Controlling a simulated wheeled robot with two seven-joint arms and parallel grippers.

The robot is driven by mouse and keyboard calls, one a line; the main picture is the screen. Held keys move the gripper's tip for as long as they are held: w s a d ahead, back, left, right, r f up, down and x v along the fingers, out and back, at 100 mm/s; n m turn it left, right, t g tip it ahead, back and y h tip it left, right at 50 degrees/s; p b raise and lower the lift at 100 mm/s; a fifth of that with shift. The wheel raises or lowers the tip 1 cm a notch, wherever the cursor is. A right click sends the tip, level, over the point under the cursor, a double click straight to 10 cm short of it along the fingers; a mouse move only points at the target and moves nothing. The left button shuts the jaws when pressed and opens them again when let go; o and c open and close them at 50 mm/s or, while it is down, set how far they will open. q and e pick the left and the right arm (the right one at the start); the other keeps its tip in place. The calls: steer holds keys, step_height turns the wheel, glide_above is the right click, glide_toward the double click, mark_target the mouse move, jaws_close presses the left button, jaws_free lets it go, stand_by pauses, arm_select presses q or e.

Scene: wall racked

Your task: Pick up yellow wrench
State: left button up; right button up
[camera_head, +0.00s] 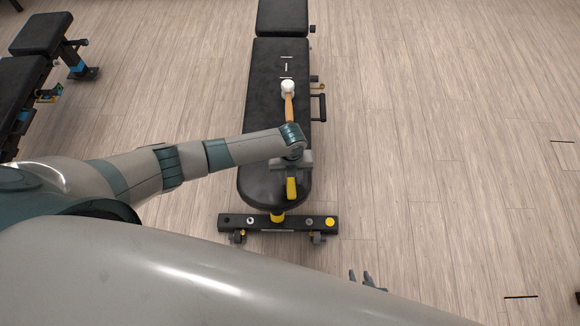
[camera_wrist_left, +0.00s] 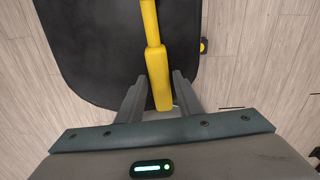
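The yellow wrench (camera_head: 291,188) lies on the black padded bench (camera_head: 262,183) near its front end, partly hidden by my left wrist in the head view. In the left wrist view the yellow wrench (camera_wrist_left: 155,62) runs from the top edge down between the fingers of my left gripper (camera_wrist_left: 159,77). These fingers are open, one on each side of the yellow handle, with visible gaps. The wrench's far end is out of that view. My right gripper (camera_head: 364,279) shows at the bottom of the head view, its two dark fingers apart and empty.
A mallet with a white head (camera_head: 288,87) and a wooden handle (camera_head: 289,108) lies further back on the bench, just beyond my left wrist. Another black bench (camera_head: 38,35) stands at the far left. The wooden floor (camera_head: 450,140) to the right is mostly clear.

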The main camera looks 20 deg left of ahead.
arm_select(q)
jaws_close()
steer(key=shift+r, duration=0.15)
